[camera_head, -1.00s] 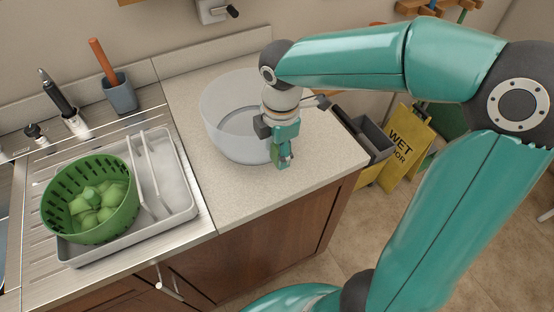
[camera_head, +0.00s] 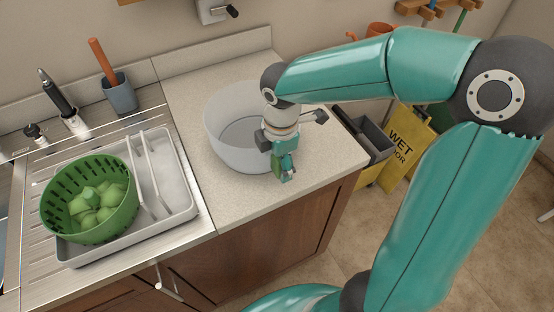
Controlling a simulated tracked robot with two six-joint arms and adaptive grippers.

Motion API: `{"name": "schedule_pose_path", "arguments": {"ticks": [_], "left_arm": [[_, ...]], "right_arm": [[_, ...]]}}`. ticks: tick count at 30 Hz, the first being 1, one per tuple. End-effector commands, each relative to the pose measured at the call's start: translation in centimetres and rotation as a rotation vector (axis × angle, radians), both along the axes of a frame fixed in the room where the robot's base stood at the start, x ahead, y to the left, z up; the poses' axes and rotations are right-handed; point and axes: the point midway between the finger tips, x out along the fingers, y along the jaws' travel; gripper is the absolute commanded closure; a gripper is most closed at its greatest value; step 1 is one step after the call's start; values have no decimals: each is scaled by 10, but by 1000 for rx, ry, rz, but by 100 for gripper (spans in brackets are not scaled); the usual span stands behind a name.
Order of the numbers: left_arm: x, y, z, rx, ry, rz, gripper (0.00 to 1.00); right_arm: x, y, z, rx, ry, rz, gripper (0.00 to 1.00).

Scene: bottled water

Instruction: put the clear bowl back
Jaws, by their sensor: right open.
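The clear bowl (camera_head: 228,140) stands upright on the speckled counter, to the right of the sink drainer. My right gripper (camera_head: 286,174) points down at the bowl's right front side and hides part of its wall and rim. It is open, with its fingertips low near the counter. Whether it touches the bowl is hard to tell. My left gripper is out of view.
A green colander (camera_head: 88,205) with green produce sits in a grey tray (camera_head: 185,203) on the drainer at left. A grey cup (camera_head: 121,96) with an orange-handled tool stands behind. The counter (camera_head: 240,196) in front of the bowl is clear. A yellow wet-floor sign (camera_head: 405,143) stands beyond the counter's right edge.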

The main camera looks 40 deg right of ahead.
Motion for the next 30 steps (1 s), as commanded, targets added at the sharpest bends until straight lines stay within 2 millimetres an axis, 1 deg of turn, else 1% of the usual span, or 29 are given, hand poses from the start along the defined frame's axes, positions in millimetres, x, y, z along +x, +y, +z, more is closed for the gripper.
{"name": "schedule_pose_path", "arguments": {"ticks": [5, 8, 11, 18, 21, 25, 30], "left_arm": [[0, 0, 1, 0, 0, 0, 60], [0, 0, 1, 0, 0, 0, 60], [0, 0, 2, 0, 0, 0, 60], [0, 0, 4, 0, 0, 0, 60], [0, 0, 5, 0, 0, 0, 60], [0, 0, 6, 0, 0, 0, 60], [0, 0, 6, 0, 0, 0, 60]], "right_arm": [[0, 0, 3, 0, -1, 0, 28], [1, 0, 12, -1, -3, 1, 28], [0, 0, 28, -1, -6, 0, 28], [-3, 2, 76, -1, -6, 2, 28], [-5, 2, 94, 1, -4, 2, 28], [-6, 2, 111, -1, -3, 1, 28], [-7, 2, 121, 0, -1, 2, 28]]}}
